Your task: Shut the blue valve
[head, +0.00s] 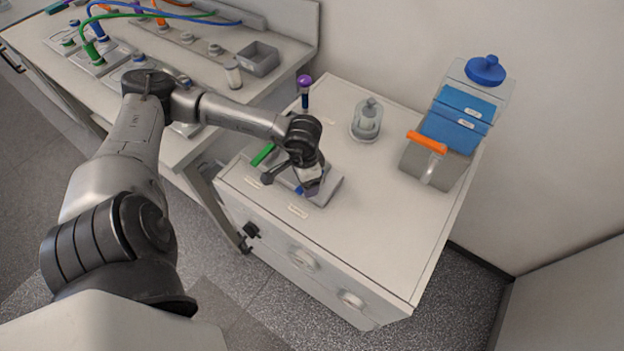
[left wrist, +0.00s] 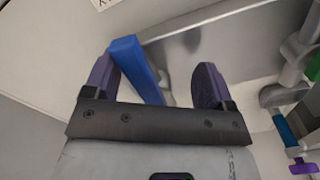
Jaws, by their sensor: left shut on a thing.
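The blue valve's handle (head: 299,190) shows as a small blue bit beside my left gripper (head: 312,188), at the front of the grey valve block (head: 334,187) on the cabinet top. In the left wrist view the blue handle (left wrist: 136,62) is a flat bar slanting between the two purple fingers of my left gripper (left wrist: 157,82). It lies close to the left finger; the right finger appears farther from it. My right gripper is in neither view.
A green handle (head: 263,154) sits on the block's left side. A purple-topped post (head: 304,92) stands behind it, and a clear jar (head: 367,119) farther right. A blue-panelled stand with an orange handle (head: 427,142) is at the right. The cabinet's front right is clear.

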